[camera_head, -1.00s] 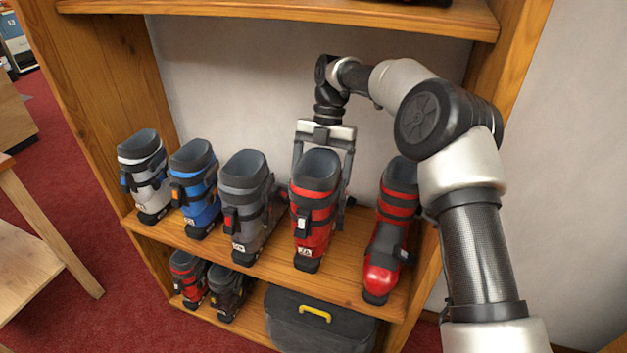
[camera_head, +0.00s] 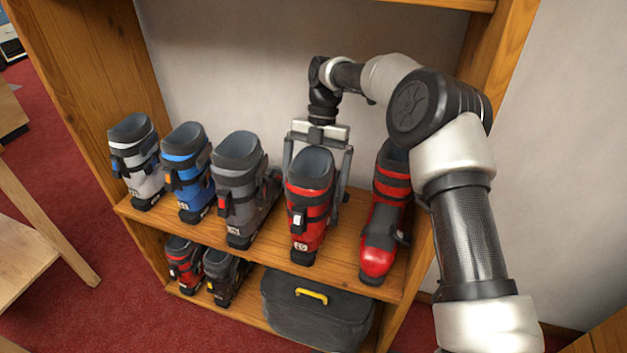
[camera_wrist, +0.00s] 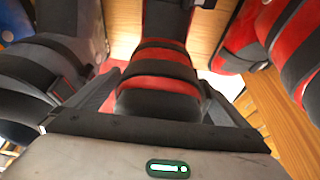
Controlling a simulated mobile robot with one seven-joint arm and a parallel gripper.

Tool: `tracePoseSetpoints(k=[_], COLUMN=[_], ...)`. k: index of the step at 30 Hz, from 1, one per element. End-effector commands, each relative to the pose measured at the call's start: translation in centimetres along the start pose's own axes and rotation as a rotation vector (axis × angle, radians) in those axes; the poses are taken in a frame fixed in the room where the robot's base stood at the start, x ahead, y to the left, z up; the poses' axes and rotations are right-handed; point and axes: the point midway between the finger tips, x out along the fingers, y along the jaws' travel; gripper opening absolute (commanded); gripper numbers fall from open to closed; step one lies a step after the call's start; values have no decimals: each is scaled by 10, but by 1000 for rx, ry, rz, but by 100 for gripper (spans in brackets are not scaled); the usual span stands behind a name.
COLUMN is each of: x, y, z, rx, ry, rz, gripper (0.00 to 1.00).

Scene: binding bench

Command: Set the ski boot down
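A red and black ski boot (camera_head: 309,208) stands upright between the grey boot and another red boot, its toe toward the front of the shelf (camera_head: 338,262). Its sole looks at or very close to the board; I cannot tell whether it bears on it. My gripper (camera_head: 318,182) comes down from above behind it, with a finger on each side of its upper cuff. The wrist view shows the boot's cuff (camera_wrist: 160,85) close between both fingers, which look shut on it. The finger ends are partly hidden behind the boot.
To the left stand a grey boot (camera_head: 238,190), a blue boot (camera_head: 187,175) and a white-grey boot (camera_head: 137,165). A red boot (camera_head: 382,225) stands close on the right. Below are two small boots and a dark case (camera_head: 315,320) with a yellow handle.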

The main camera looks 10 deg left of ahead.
Motion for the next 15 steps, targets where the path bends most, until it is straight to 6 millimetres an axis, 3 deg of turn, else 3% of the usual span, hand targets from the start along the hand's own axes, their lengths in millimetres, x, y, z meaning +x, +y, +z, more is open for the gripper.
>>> tracePoseSetpoints(k=[8, 15], x=[-2, -40], y=[0, 1], z=[-1, -1], rx=[0, 1], ry=[0, -2], rz=[0, 2], gripper=[99, 99])
